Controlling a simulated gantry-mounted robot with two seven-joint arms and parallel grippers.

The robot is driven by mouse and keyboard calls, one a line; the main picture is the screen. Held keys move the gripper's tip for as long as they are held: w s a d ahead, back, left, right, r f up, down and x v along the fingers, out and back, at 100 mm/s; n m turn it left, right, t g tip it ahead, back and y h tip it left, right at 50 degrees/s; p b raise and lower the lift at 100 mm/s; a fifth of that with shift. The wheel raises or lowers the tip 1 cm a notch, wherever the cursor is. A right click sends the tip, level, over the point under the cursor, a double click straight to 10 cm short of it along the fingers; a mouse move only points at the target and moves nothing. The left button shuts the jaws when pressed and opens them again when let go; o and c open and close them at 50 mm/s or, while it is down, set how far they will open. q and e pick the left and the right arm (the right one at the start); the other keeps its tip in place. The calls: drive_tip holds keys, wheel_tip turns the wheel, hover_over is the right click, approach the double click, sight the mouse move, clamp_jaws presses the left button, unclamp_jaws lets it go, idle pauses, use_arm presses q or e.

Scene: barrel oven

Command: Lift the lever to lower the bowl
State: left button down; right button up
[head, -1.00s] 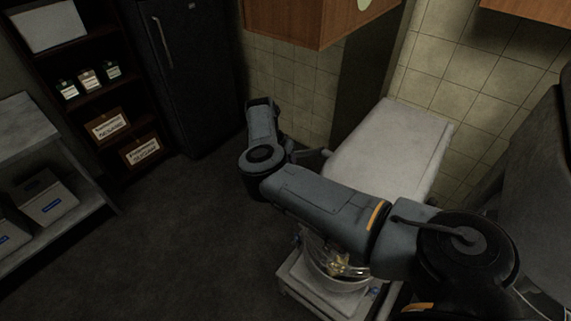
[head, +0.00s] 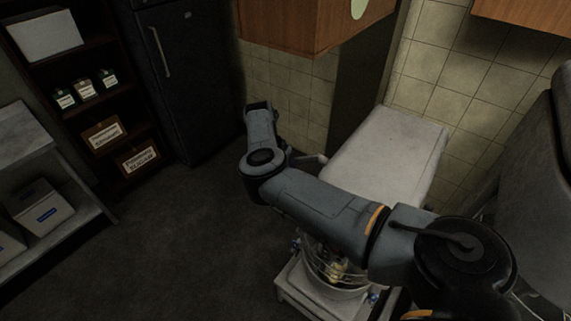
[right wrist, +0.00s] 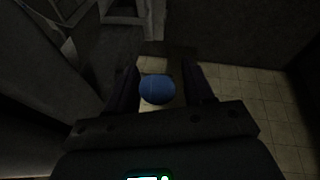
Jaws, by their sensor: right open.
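The mixer (head: 390,150), a large machine with a pale grey top, stands against the tiled wall in the head view. Its bowl (head: 345,292) shows low, under my right arm, with a wire guard above it; the arm hides part of both. A round blue knob (right wrist: 157,90), apparently the lever's end, is in the right wrist view. My right gripper (right wrist: 161,74) is open, with the knob between its two dark fingers in the picture. I cannot tell whether either finger touches it. The lever's shaft is not clear. My left gripper is not in view.
A dark fridge (head: 180,75) and a shelf with jars and labelled boxes (head: 138,160) stand at the left. A grey side table (head: 25,135) is at the far left. A wooden cabinet (head: 285,25) hangs above. The dark floor (head: 180,240) between is clear.

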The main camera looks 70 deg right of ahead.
drive_tip(key=v, duration=1)
drive_tip(key=shift+r, duration=0.35)
drive_tip(key=shift+w+a, duration=0.1)
drive_tip(key=shift+w, duration=0.05)
